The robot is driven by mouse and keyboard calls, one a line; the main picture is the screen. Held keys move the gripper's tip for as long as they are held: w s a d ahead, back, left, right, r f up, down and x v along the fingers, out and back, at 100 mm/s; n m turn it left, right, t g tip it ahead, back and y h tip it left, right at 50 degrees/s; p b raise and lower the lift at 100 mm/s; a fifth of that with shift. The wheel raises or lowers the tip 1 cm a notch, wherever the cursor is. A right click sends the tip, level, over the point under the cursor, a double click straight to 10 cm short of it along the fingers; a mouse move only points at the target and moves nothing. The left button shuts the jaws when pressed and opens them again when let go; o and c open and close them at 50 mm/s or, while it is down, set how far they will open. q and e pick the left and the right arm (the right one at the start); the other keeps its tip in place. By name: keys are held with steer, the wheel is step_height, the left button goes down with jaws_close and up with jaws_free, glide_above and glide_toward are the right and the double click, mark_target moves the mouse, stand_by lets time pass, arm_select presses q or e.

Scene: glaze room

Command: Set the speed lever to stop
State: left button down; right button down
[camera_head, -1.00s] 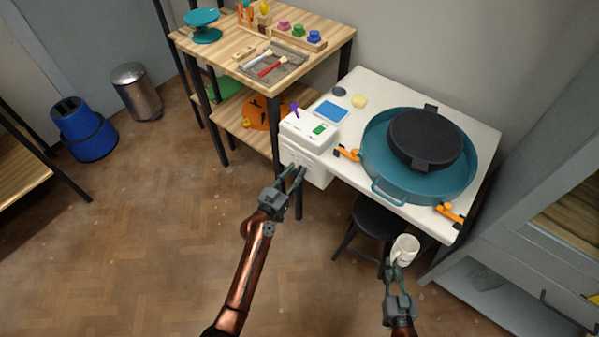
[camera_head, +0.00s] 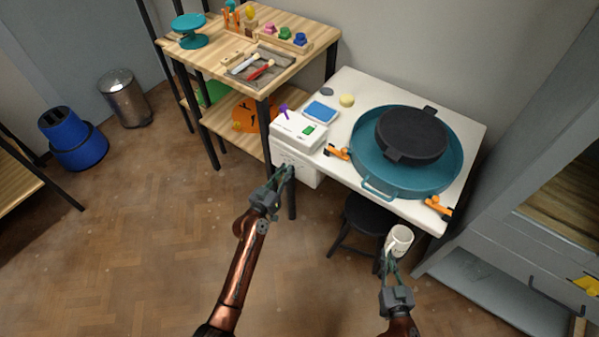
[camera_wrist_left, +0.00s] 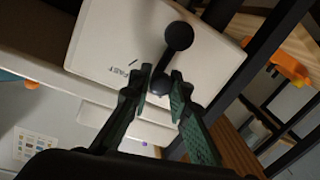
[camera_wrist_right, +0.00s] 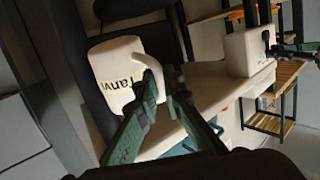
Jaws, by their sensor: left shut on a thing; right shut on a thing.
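The speed lever is a black rod with a round black knob (camera_wrist_left: 178,37) on a white control box (camera_wrist_left: 130,45). The word FAST is printed beside it in the left wrist view. In the head view my left gripper (camera_head: 284,172) is at the front of the white box (camera_head: 288,158) at the table's left end; the lever is too small to make out there. My right gripper (camera_head: 389,256) is shut on a white mug (camera_head: 399,239) by its handle. The mug also shows in the right wrist view (camera_wrist_right: 112,62).
A teal wheel basin (camera_head: 371,178) with a dark round head (camera_head: 411,136) stands on the white table (camera_head: 350,120), with orange clamps nearby. A black stool (camera_head: 366,215) is below. A wooden shelf (camera_head: 315,62) stands left of the table. The floor in front is clear.

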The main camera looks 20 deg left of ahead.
arm_select(q)
steer(key=shift+w+a+n+p, duration=0.2)
steer(key=shift+a+n+p, duration=0.45)
steer(key=shift+n, duration=0.45)
arm_select(e)
step_height(320, 180, up, 3)
steer(key=shift+w+f, duration=0.1)
steer(key=shift+w, duration=0.05)
arm_select(q)
steer(key=shift+w+a+f+n+g+p, duration=0.2)
steer(key=shift+a+n+g+p, duration=0.15)
steer(key=shift+n, duration=0.65)
steer(key=shift+a+f+n, duration=0.25)
steer(key=shift+a+n, duration=0.1)
steer(key=shift+n, duration=0.45)
arm_select(e)
steer(key=shift+r, duration=0.75)
arm_select(q)
steer(key=c, duration=1.8)
jaws_free()
steer(key=v, duration=1.2)
